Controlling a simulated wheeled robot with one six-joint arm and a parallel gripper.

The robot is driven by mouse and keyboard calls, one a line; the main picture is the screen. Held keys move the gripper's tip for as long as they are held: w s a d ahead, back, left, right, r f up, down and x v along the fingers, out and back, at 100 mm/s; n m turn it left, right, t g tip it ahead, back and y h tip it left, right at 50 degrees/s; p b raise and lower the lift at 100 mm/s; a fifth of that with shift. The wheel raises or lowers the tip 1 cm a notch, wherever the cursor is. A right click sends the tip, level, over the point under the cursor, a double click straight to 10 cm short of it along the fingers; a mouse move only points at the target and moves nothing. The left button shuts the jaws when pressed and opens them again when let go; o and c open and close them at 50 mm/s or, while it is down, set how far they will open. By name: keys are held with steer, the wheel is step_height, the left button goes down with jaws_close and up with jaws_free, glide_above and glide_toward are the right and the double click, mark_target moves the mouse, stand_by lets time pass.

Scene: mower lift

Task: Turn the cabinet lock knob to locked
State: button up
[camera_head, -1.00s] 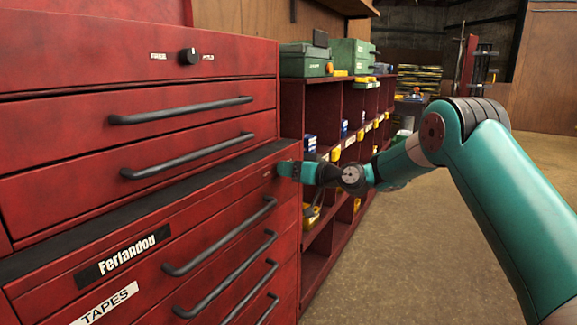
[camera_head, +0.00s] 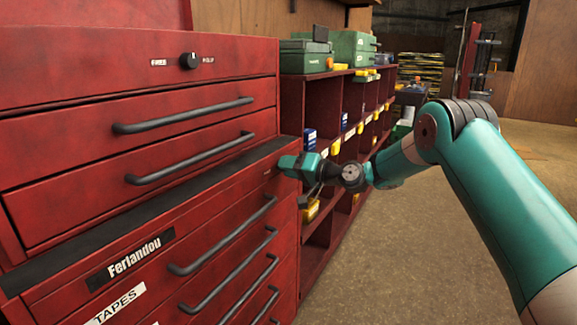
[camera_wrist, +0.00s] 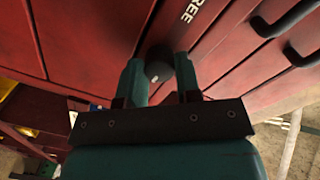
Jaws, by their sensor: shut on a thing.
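My gripper (camera_head: 282,163) is at the upper right corner of the lower red cabinet (camera_head: 215,195), its fingers against the front. In the wrist view, my gripper (camera_wrist: 159,66) has its two teal fingers either side of a dark round knob (camera_wrist: 157,72) with a small pale mark, and is shut on it. Lettering ending "REE" lies beside this knob. In the head view my gripper hides this knob. A second black knob (camera_head: 188,61) sits on the upper red chest (camera_head: 80,70), between small white labels, apart from my gripper. Its left label seems to read FREE.
Black bar handles (camera_head: 185,115) stick out from the drawers beside my gripper. A red shelf unit (camera_head: 322,95) with yellow and blue bins stands just behind my gripper. Green cases (camera_head: 352,50) rest on top. The floor (camera_head: 400,240) to the right is open.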

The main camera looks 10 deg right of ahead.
steer(key=shift+d, duration=0.1)
steer(key=o, duration=0.9)
steer(key=shift+c, duration=0.2)
steer(key=shift+o, duration=0.3)
steer(key=v, duration=1.7)
steer(key=shift+s+b, duration=0.2)
steer(key=shift+b, duration=0.25)
steer(key=shift+r, duration=0.1)
